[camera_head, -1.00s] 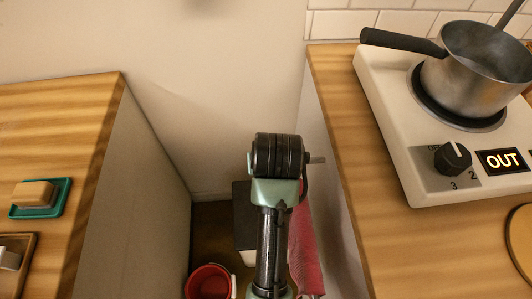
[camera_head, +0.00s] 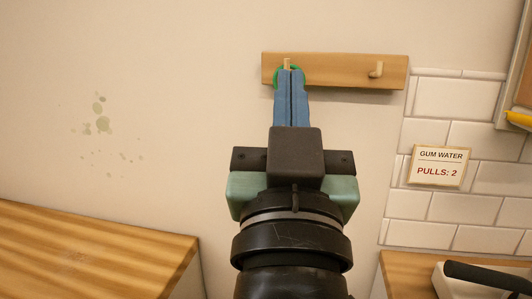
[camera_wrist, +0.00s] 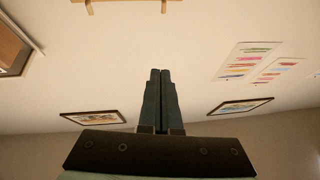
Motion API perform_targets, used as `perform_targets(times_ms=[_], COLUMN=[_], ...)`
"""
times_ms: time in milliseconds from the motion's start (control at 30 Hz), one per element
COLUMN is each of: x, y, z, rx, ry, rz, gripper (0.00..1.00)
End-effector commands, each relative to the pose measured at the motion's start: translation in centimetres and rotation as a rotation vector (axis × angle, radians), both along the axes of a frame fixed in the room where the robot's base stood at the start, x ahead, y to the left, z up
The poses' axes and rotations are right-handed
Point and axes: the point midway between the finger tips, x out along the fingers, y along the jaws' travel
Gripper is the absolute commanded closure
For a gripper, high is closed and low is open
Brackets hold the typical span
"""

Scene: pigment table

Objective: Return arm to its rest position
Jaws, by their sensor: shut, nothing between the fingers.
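My gripper (camera_head: 291,76) is raised in front of the wall in the head view, its two blue fingers pressed together and pointing up. Its tips overlap the left peg of a wooden peg rail (camera_head: 335,72) in the picture. A bit of green (camera_head: 301,73) shows around the tips at that peg; most of it is hidden, and I cannot tell whether the fingers touch it. In the wrist view my gripper (camera_wrist: 160,72) is also shut and empty, with bare wall around the tips.
Wooden counters stand at the lower left (camera_head: 85,250) and lower right (camera_head: 395,270). A black pan handle (camera_head: 487,277) reaches in at the right. A sign (camera_head: 439,166) reads "GUM WATER PULLS: 2". The wrist view shows framed pictures (camera_wrist: 92,118) and colour-swatch sheets (camera_wrist: 246,61).

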Motion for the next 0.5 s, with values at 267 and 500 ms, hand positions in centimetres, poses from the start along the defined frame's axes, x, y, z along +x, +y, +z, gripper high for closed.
perform_targets(times_ms=[267,500], x=[-6.8,-6.7], y=[2.3,2.3], z=[13.4,20.4], rx=[-0.028,-0.028], ry=[-0.295,-0.291], rz=[0.052,0.052], gripper=[1.0,1.0])
